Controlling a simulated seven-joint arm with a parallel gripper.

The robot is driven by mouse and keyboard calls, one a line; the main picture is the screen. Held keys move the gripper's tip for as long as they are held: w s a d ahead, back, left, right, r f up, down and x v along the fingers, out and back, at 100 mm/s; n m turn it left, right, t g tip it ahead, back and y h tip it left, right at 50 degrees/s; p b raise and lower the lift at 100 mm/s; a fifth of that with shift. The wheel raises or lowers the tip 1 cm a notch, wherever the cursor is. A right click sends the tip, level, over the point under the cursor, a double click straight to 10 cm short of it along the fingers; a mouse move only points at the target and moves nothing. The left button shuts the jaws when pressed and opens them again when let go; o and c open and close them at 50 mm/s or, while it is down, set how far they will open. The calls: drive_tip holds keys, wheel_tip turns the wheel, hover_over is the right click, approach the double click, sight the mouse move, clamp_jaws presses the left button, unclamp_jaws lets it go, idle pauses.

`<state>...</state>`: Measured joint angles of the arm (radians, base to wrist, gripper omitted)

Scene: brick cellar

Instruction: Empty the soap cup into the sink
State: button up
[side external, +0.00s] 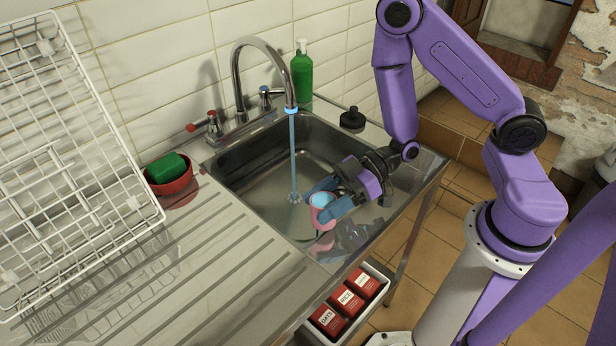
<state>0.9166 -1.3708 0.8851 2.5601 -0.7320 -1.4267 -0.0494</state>
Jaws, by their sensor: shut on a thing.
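A pink cup (322,217) with pale blue inside its mouth is held over the near right part of the sink. My gripper (328,197) is shut on the cup, with one blue finger on each side of it. The cup looks roughly upright, its mouth facing up. I cannot tell whether the pale blue is liquid or the cup's lining. The steel sink (232,176) is below and around it. A blue stream of water (293,150) runs from the curved faucet (237,80) into the basin, just left of the cup.
A green bottle (301,74) and a black stopper-like object (352,120) stand behind the sink. A red bowl with a green sponge (166,168) and a white wire rack (60,130) are at left. Red boxes (345,300) sit in a white bin below the front edge. The ribbed drainboard is mostly clear.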

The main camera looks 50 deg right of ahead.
drive_tip(key=shift+w+d+r+m+g+y, duration=0.2)
drive_tip(key=shift+w+d+m+g+y, duration=0.15)
drive_tip(key=shift+w+m, duration=0.4)
drive_tip(key=shift+w+d+r+m+g+y, duration=0.25)
drive_tip(key=shift+w+d+m+y, duration=0.2)
drive_tip(key=shift+w+m, duration=0.25)
drive_tip(key=shift+w+d+r+m+g+y, duration=0.15)
drive_tip(key=shift+w+d+m+g+y, duration=0.25)
drive_tip(key=shift+w+m, duration=0.3)
idle(2.4)
drive_tip(key=shift+w+d+r+m, duration=0.15)
drive_tip(key=shift+w+d+m, duration=0.15)
drive_tip(key=shift+m, duration=0.25)
idle(0.7)
drive_tip(key=shift+w+r+m+y, duration=0.15)
drive_tip(key=shift+m+y, duration=0.2)
drive_tip(key=shift+m, duration=0.2)
drive_tip(key=shift+w+r+m+y, duration=0.15)
drive_tip(key=shift+m+y, duration=0.2)
drive_tip(key=shift+m, duration=0.2)
idle(1.1)
